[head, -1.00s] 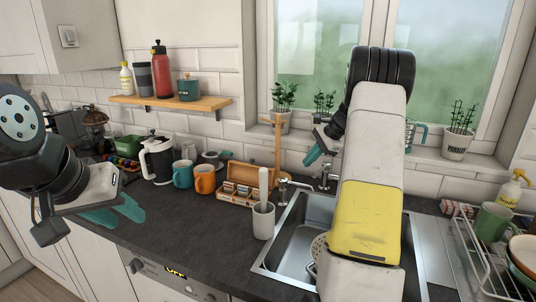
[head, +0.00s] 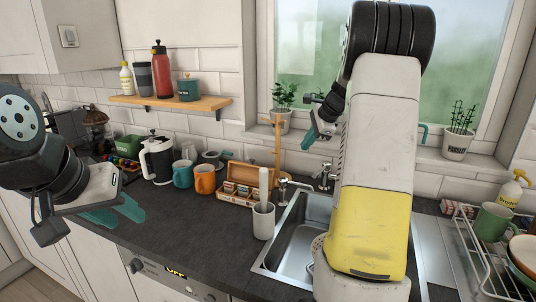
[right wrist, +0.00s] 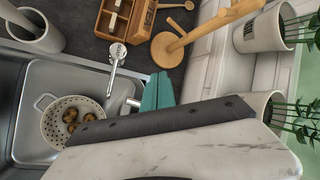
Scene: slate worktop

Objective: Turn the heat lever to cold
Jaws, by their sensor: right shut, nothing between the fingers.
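The chrome tap (head: 324,176) stands behind the sink. In the right wrist view, a chrome stub of it (right wrist: 133,102) shows beside my fingers, and a chrome part with a round, marked pale end (right wrist: 117,52) reaches up the picture. I cannot tell which part is the heat lever or which way it is set. My right gripper (head: 309,137) is shut and empty, above and slightly left of the tap in the head view; its teal fingers also show in the right wrist view (right wrist: 157,92). My left gripper (head: 118,212) is open and empty over the worktop's left part.
The sink (head: 290,258) holds a colander (right wrist: 70,122) with several brown round items. A utensil pot (head: 263,221), a wooden box (head: 236,196) and a wooden stand (right wrist: 168,48) are near the tap. Potted plants (head: 458,144) line the sill. A dish rack (head: 480,255) stands right.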

